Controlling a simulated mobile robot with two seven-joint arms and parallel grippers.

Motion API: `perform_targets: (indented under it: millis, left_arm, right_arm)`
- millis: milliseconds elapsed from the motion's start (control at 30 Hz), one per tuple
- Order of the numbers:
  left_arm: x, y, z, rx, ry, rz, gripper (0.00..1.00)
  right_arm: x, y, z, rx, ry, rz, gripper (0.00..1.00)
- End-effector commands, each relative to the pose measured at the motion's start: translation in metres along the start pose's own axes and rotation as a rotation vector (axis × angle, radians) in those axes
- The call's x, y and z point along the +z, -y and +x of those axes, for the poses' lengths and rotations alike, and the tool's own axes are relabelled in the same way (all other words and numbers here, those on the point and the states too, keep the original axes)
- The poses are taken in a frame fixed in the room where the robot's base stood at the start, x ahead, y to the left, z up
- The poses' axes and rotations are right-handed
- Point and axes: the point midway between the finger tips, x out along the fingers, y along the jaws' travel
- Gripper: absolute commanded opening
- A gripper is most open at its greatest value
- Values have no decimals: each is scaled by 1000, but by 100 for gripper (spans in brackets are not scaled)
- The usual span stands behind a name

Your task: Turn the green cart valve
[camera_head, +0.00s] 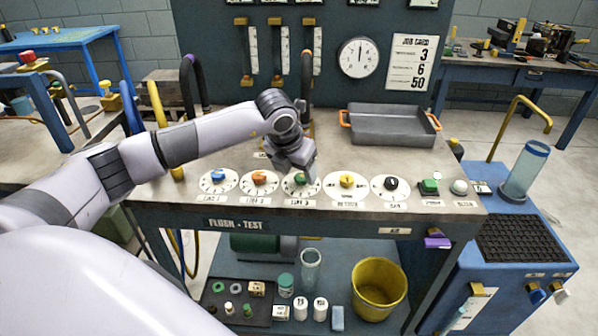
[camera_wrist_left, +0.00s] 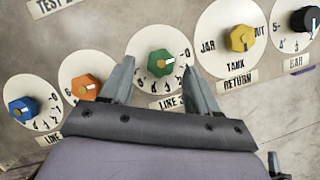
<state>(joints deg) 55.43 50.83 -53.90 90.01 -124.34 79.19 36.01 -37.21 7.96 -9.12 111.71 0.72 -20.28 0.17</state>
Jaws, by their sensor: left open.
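The green valve knob (camera_head: 301,180) is the middle one in a row of round dials on the bench top, mostly covered by my gripper in the head view. The left wrist view shows the green knob (camera_wrist_left: 160,64) with a white pointer mark toward the right, on a white numbered dial labelled LINE. My left gripper (camera_head: 299,172) is over this dial, pointing down. In the left wrist view the fingers of my left gripper (camera_wrist_left: 159,60) are apart, one on each side of the green knob. I cannot tell whether they touch it. My right gripper is not in view.
Blue (camera_head: 218,175) and orange (camera_head: 259,177) knobs stand to the left, yellow (camera_head: 347,180) and black (camera_head: 391,183) to the right. A green button (camera_head: 429,186) is further right. A grey tray (camera_head: 390,128) with orange handles lies behind. A dark hose (camera_head: 306,80) stands behind my gripper.

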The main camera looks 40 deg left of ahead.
Motion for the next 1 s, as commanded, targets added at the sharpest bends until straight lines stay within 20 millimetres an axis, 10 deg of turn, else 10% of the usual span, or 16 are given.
perform_targets:
  millis: [400, 600, 1000]
  left_arm:
    - [0, 1, 14, -2, 1, 1, 60]
    - [0, 0, 13, -2, 0, 1, 4]
    - [0, -1, 14, -23, 0, 54, 4]
  right_arm:
    - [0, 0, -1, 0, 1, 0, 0]
    - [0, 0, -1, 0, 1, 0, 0]
    - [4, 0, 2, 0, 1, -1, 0]
